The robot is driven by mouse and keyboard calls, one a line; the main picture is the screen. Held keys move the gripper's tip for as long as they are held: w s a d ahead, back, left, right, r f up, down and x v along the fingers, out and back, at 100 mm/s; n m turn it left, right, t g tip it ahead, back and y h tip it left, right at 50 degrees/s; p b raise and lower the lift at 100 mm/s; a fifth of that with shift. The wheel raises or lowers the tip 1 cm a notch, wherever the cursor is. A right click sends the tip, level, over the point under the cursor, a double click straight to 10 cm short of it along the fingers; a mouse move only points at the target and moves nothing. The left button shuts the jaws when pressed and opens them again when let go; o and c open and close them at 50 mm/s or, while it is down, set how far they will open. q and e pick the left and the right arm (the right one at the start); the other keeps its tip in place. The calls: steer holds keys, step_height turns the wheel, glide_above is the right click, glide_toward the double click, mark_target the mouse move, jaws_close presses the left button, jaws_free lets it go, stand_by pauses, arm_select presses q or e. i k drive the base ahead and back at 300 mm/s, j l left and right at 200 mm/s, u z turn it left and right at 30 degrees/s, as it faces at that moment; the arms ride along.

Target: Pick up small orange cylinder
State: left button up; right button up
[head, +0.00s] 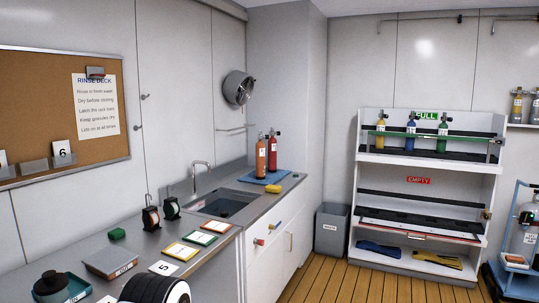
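The small orange cylinder (260,157) stands upright on a blue mat (262,179) at the far end of the counter, past the sink. A red cylinder (273,151) with a dark valve stands upright close beside it on the right. The orange cylinder also has a dark valve on top and a pale label on its side.
The counter (207,262) holds a sink (225,203) with a tap, several coloured cards and a green block (117,234). A rack (428,190) with yellow, blue and green cylinders on its top shelf stands at the right. A grey bin (331,232) stands between. The plank floor (350,285) is clear in front.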

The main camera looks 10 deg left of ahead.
mark_target(261, 147)
steer(key=i+z, duration=0.3)
steer(key=i, duration=1.2)
